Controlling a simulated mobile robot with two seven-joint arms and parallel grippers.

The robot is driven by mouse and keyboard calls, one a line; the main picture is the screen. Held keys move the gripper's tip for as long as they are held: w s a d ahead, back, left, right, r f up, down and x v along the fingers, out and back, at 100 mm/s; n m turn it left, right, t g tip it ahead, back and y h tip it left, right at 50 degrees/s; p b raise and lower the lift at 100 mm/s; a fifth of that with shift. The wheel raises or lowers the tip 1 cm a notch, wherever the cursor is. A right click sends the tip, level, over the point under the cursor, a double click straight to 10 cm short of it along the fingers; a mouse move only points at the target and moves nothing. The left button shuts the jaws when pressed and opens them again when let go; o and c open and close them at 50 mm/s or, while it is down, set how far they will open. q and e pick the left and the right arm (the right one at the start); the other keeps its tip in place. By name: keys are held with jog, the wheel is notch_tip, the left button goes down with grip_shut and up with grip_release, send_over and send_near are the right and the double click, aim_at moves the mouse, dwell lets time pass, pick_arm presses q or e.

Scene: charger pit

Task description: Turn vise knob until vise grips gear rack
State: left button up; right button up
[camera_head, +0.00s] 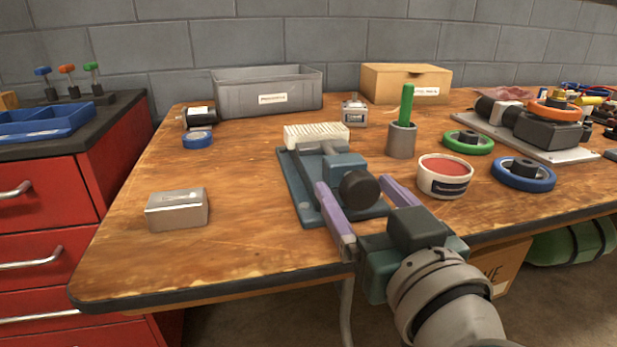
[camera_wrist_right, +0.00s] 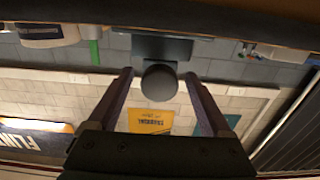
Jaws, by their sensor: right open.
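The vise (camera_head: 298,190) is a blue-grey block on a flat base near the middle of the wooden bench. The pale toothed gear rack (camera_head: 316,136) lies at its far end. The dark round vise knob (camera_head: 359,188) is on the near end and also shows in the right wrist view (camera_wrist_right: 159,82). My right gripper (camera_head: 357,203) is open, with its purple fingers on either side of the knob. In the right wrist view the knob sits between the fingertips (camera_wrist_right: 159,76), with gaps on both sides. My left gripper is not in view.
A metal box (camera_head: 177,209) stands left of the vise. A red-topped tub (camera_head: 444,177), a green-handled tool in a holder (camera_head: 401,138) and blue (camera_head: 523,174) and green (camera_head: 468,142) rings are to the right. A grey bin (camera_head: 268,92) stands behind.

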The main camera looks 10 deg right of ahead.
jog(key=shift+w, duration=0.45)
jog(key=shift+c, duration=0.3)
grip_shut()
